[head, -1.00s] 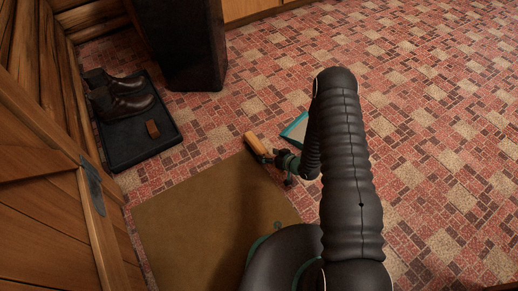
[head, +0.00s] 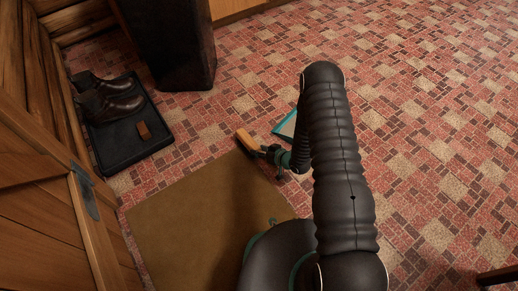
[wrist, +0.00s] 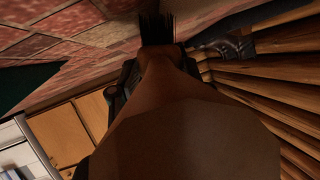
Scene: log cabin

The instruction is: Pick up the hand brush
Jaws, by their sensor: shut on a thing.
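The hand brush (head: 247,139) shows as a small orange-brown wooden piece just beyond the mat's far corner in the head view. My gripper (head: 271,153) is at its right end and is shut on it. In the wrist view the brown wooden brush (wrist: 185,125) fills the middle, running away from the camera, with dark bristles (wrist: 156,28) at its far end. The fingers are mostly hidden behind the brush there. I cannot tell whether the brush touches the floor.
A teal-edged dustpan (head: 286,125) lies on the floor, partly behind my arm. A brown mat (head: 185,220) lies in front. A black tray (head: 118,155) with dark boots (head: 108,104) is at left, beside a wooden door (head: 35,200). A dark block (head: 170,45) stands behind. The right floor is mostly clear.

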